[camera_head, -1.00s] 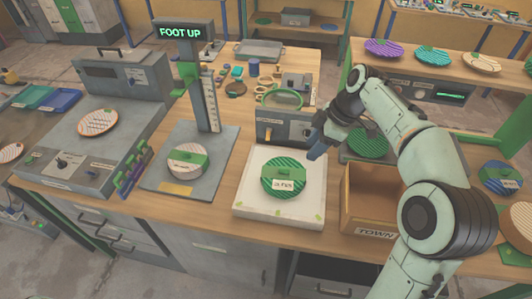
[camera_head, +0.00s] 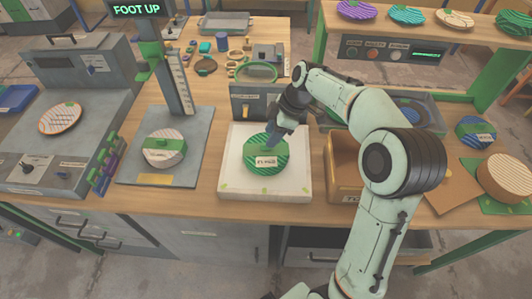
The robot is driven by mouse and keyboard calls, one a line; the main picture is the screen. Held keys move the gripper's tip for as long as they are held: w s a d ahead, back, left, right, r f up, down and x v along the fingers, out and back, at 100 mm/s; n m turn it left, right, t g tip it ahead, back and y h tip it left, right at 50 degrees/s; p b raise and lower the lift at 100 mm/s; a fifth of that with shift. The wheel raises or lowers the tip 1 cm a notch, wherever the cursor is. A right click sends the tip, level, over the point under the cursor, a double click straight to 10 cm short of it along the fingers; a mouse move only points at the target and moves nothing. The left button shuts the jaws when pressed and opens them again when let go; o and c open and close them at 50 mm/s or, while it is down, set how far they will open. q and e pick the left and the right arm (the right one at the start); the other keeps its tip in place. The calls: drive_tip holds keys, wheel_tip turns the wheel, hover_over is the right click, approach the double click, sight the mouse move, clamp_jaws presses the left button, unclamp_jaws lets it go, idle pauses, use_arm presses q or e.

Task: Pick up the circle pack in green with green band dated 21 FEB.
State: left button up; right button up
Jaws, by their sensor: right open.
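The round green striped pack (camera_head: 254,163) with a green band and a small white date label lies on the white square pad in the middle of the bench. The label print is too small to read surely. My right gripper (camera_head: 272,146) reaches in from the right, pointing down over the upper right part of this pack. It is open, and its fingertips are close to the green band. I cannot tell whether they touch it. My left gripper is out of view.
The white pad (camera_head: 235,190) lies left of an open wooden box (camera_head: 340,180). A grey measuring stand with a "FOOT UP" display (camera_head: 137,9) bears a pale round pack (camera_head: 163,155). Other round packs sit on the right and the back shelf.

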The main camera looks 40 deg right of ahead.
sight(266, 151)
drive_tip(key=x, duration=0.3)
drive_tip(key=shift+d+f, duration=0.15)
drive_tip(key=shift+f, duration=0.2)
clamp_jaws()
drive_tip(key=shift+r, duration=0.1)
